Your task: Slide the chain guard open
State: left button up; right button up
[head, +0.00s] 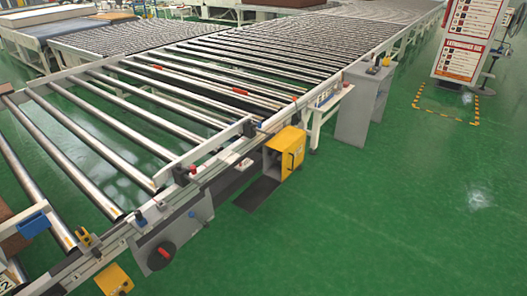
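A roller conveyor (150,142) with metal rollers runs from the lower left to the upper right. A pale straight bar (205,153) lies along its near side rail, over the roller ends. It may be the chain guard; I cannot tell for sure, nor whether it is slid open. A small red knob (193,169) sits by its lower end. Neither of my grippers is in view.
A yellow box (285,153) and a grey cabinet (362,103) stand by the conveyor's near side. A grey panel with a dark round knob (160,256) hangs below the rail. A signboard (468,40) stands at the upper right. The green floor (390,215) at right is clear.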

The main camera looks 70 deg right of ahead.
aim_at(291, 141)
jog(key=z, duration=2.75)
jog(key=i+l+u, duration=0.1)
jog(key=i+l, duration=0.5)
jog(key=i+l+u, duration=0.1)
jog(key=i+l, duration=0.55)
jog(key=i+l+u, duration=0.1)
jog(key=i+l, duration=0.5)
jog(key=i+l+u, duration=0.1)
jog(key=i+l, duration=0.45)
jog(key=l, duration=0.25)
